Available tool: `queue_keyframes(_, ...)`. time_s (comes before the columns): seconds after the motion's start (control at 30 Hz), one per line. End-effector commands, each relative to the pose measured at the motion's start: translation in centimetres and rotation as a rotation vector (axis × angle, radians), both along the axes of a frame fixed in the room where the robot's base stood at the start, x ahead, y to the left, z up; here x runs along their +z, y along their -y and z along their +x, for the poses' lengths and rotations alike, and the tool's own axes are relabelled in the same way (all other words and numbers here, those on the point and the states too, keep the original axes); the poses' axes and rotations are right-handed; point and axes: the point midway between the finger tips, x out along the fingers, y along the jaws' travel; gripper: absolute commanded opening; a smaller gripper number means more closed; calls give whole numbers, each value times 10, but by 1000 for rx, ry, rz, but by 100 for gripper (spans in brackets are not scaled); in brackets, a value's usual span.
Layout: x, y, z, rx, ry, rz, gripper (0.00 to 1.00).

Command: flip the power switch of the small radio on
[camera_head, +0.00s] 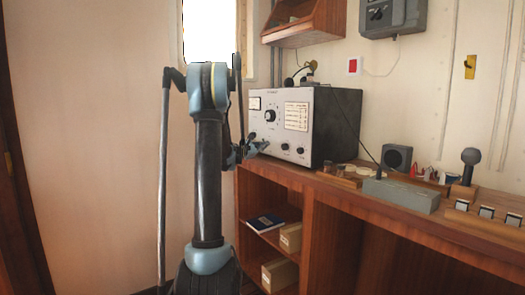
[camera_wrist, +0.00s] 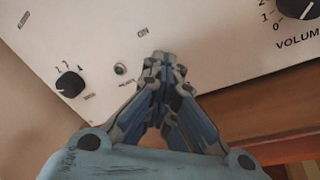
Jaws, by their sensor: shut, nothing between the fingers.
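The radio (camera_head: 280,133) is a box with a pale front panel and dark sides, standing on the wooden counter. Its front carries knobs, a meter and a printed label. My gripper (camera_head: 252,149) is at the lower left of this front. The power switch itself is not visible; the fingers cover the panel below "ON". Contact cannot be told.
The volume knob (camera_wrist: 297,6) is at upper right. A grey box with a thin aerial (camera_head: 400,195), a small speaker (camera_head: 397,158) and a joystick (camera_head: 470,163) stand right of the radio. Shelves (camera_head: 268,232) with a book and boxes are below the counter.

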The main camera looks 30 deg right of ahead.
Motion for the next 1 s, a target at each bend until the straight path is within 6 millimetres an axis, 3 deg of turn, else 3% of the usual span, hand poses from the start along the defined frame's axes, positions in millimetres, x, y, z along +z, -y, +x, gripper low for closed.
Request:
queue_keyframes(0.5,12,0,2,3,-22,286,0)
queue_keyframes(1.0,13,1,2,3,-26,329,0)
